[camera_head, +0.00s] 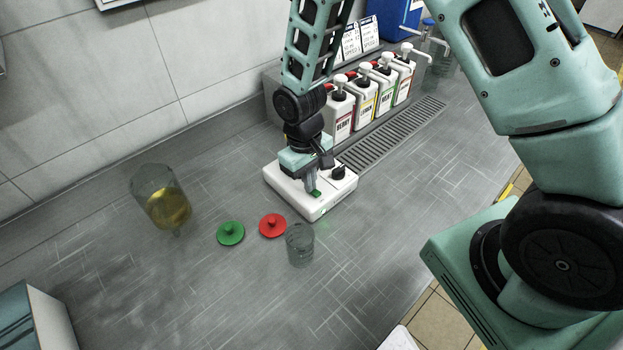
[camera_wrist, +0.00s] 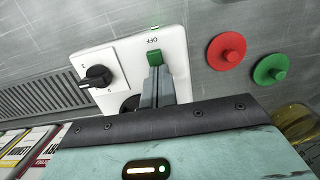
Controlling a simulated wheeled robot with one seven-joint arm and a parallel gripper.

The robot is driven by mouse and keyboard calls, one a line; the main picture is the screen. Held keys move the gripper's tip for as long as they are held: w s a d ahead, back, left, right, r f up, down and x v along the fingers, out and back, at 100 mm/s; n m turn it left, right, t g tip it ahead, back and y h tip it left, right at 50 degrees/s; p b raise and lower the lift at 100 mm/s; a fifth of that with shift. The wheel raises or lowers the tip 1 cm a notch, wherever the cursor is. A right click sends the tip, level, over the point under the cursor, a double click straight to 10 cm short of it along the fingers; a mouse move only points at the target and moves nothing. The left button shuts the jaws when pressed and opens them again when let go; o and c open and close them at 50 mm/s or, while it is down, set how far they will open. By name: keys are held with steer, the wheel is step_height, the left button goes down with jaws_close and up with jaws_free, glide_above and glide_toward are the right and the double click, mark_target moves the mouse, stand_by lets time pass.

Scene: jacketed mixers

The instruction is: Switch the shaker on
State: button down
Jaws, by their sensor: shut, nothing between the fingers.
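The shaker (camera_head: 285,187) is a low white box on the grey bench, with a black knob (camera_head: 338,173) on top. It fills the middle of the wrist view (camera_wrist: 120,58). A green rocker switch (camera_wrist: 154,57) with an upside-down "OFF" label beside it sits on its top. A small green light (camera_wrist: 155,28) shows at the box's edge. My gripper (camera_head: 312,187) is shut and empty, pointing down at the switch. In the wrist view its fingertips (camera_wrist: 156,70) are at the switch's near edge. I cannot tell whether they press on it. A dark round part is half hidden behind the fingers.
A red lid (camera_head: 272,225), a green lid (camera_head: 231,233) and an empty glass beaker (camera_head: 300,245) lie left of and in front of the shaker. A beaker of yellow liquid (camera_head: 165,205) stands further left. Several pump bottles (camera_head: 340,115) line the back right beside a drain grate (camera_head: 395,135).

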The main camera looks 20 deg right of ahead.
steer(key=shift+s+d+f, duration=0.2)
steer(key=shift+s+f, duration=0.35)
steer(key=shift+s, duration=0.35)
steer(key=r+p, duration=0.1)
steer(key=r, duration=0.1)
steer(key=w+r+p, duration=0.1)
steer(key=r, duration=0.1)
steer(key=r+p, duration=0.2)
steer(key=shift+w+a, duration=0.25)
steer(key=shift+w, duration=0.15)
step_height(320, 180, up, 9)
steer(key=w+b, duration=0.1)
steer(key=b, duration=0.1)
steer(key=shift+a, duration=0.15)
steer(key=shift+r, duration=0.1)
steer(key=s+a+r+n, duration=0.2)
steer(key=s+a+r, duration=0.1)
steer(key=s, duration=0.7)
steer(key=s+a+r+n+t+y, duration=0.1)
steer(key=s+r, duration=0.4)
steer(key=s, duration=0.6)
steer(key=shift+s+a+r+n, duration=0.25)
steer(key=shift+a+n, duration=0.35)
steer(key=shift+a, duration=0.35)
